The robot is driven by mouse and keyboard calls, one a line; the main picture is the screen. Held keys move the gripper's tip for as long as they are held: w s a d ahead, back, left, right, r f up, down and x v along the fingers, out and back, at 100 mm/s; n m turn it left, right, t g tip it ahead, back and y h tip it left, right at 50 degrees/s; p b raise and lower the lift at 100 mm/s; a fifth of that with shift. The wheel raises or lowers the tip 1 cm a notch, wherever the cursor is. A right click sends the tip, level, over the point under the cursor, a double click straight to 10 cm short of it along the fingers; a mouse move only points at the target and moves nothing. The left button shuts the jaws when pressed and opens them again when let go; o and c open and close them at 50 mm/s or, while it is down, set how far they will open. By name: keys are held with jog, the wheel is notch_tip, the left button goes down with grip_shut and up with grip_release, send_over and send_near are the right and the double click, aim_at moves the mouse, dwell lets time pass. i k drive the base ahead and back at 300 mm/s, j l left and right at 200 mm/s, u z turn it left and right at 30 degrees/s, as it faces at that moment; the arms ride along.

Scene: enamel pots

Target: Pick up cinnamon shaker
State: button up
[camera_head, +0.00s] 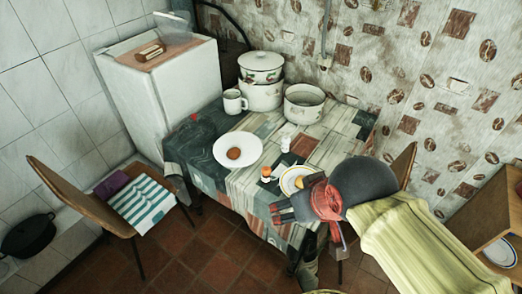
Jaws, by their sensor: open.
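A small shaker-like item with an orange-brown top and pale base (266,173) stands on a dark patch of the table, right of the white plate. It may be the cinnamon shaker; no label is readable. A small white item (285,143) stands behind it, also too small to identify. My gripper (274,212), dark fingers on a red body, is at the table's front edge, in front of the orange-topped item and apart from it. It is open, with nothing visible between its fingers.
The table (205,150) holds a white plate (237,149) with a round brown item, a white mug (234,102), enamel pots (304,105) and a yellow-centred plate (293,181) beside my gripper. Chairs (75,195) stand left and right. Clear tabletop lies around the small white item.

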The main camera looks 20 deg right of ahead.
aim_at(266, 171)
jog(key=z, duration=1.05)
jog(key=k+j+z, duration=0.15)
jog(key=j+z, duration=0.25)
jog(key=k+j+z, duration=0.2)
jog(key=j+z, duration=0.15)
jog(key=k+j+z, duration=0.25)
jog(key=j+z, duration=0.15)
jog(key=k+j, duration=0.15)
jog(key=j, duration=0.1)
